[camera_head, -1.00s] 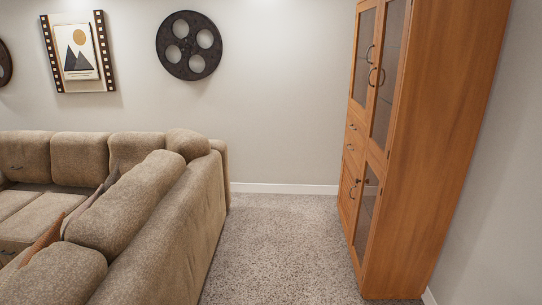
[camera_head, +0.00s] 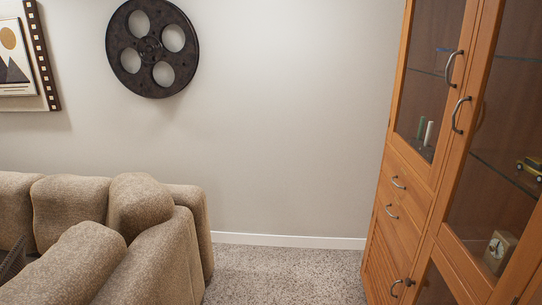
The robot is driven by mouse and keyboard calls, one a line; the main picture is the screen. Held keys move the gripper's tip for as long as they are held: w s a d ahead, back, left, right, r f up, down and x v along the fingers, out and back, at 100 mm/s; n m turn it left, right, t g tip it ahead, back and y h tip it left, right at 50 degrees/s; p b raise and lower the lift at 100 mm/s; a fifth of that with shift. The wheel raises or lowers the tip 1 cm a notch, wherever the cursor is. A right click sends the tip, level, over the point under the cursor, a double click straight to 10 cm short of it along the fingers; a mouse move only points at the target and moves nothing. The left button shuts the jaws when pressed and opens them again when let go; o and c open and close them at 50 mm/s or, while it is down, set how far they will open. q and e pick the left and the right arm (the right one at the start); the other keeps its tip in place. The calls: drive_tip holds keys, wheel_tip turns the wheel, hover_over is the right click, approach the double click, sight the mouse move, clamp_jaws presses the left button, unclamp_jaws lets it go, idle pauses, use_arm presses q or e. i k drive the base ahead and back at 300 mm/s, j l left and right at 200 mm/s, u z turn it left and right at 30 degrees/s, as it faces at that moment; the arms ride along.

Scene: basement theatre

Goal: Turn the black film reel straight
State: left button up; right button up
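The black film reel (camera_head: 152,48) hangs on the pale back wall at the upper left of the head view. It is a dark disc with several round holes and a small hub in the middle, and the wall shows through the holes. It is wholly or almost wholly in view, its top close to the picture's upper edge. It hangs above and behind the sofa. Neither of my grippers shows in the head view.
A brown sofa (camera_head: 166,243) fills the lower left, below the reel. A wooden cabinet (camera_head: 402,220) with glass doors stands at the right. Carpet (camera_head: 285,275) lies clear between them, up to the wall. A film-strip picture frame (camera_head: 42,55) hangs left of the reel.

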sight(160, 14)
drive_tip(key=i+l, duration=0.1)
drive_tip(key=i, duration=1.95)
drive_tip(key=i+j+u, duration=0.1)
drive_tip(key=i+u, duration=0.75)
drive_tip(key=i+l+u, duration=0.2)
drive_tip(key=i+u, duration=0.2)
drive_tip(key=k, duration=0.05)
